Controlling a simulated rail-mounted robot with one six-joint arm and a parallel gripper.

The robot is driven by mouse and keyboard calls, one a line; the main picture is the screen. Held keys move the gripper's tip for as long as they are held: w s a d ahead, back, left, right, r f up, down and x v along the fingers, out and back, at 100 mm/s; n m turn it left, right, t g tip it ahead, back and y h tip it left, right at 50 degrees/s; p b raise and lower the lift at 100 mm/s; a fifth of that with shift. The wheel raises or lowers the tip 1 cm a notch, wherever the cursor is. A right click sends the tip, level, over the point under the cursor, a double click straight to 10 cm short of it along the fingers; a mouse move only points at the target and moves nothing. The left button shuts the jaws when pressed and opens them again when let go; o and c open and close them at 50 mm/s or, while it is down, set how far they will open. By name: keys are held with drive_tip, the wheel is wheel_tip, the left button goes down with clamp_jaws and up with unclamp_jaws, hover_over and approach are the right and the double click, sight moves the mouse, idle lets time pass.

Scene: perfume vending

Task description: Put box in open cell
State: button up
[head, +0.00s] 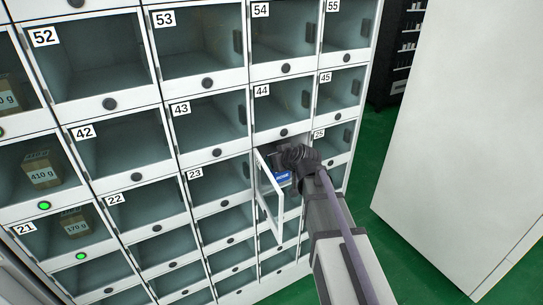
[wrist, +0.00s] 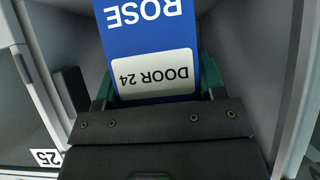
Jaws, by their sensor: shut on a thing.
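A blue box (head: 283,177) is at the opening of a cell with its door swung open, in the head view. In the wrist view the box (wrist: 155,28) shows "ROSE" and a "DOOR 24" label upside down. My gripper (wrist: 158,88) is shut on the box, with its green fingers at the box's two sides. The open cell's grey walls (wrist: 255,45) surround the box in the wrist view. The open door (head: 268,200) stands out to the left of my gripper (head: 292,172) in the head view. The box's far end is out of frame.
Closed, numbered cells surround the open one; cell 23 (head: 220,188) is to its left and cell 44 (head: 283,103) above. Boxes marked 410 g (head: 41,175) and 170 g (head: 76,224) sit in left cells. A white panel (head: 460,130) stands right, beyond green floor (head: 375,160).

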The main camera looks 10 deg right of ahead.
drive_tip(key=w, duration=0.2)
drive_tip(key=w+a, duration=0.1)
drive_tip(key=w, duration=0.1)
drive_tip(key=shift+a+f+b, duration=0.1)
drive_tip(key=shift+f+b, duration=0.4)
drive_tip(key=shift+f, duration=0.05)
drive_tip(key=shift+s+r, duration=0.15)
drive_tip(key=shift+r, duration=0.1)
drive_tip(key=shift+f, duration=0.15)
drive_tip(key=o, duration=1.1)
drive_tip(key=shift+c, duration=0.2)
drive_tip(key=shift+r, duration=0.2)
drive_tip(key=s+d+p, duration=0.1)
drive_tip(key=s+d, duration=0.3)
drive_tip(key=s, duration=0.8)
drive_tip(key=shift+s+r, duration=0.2)
drive_tip(key=shift+r, duration=0.1)
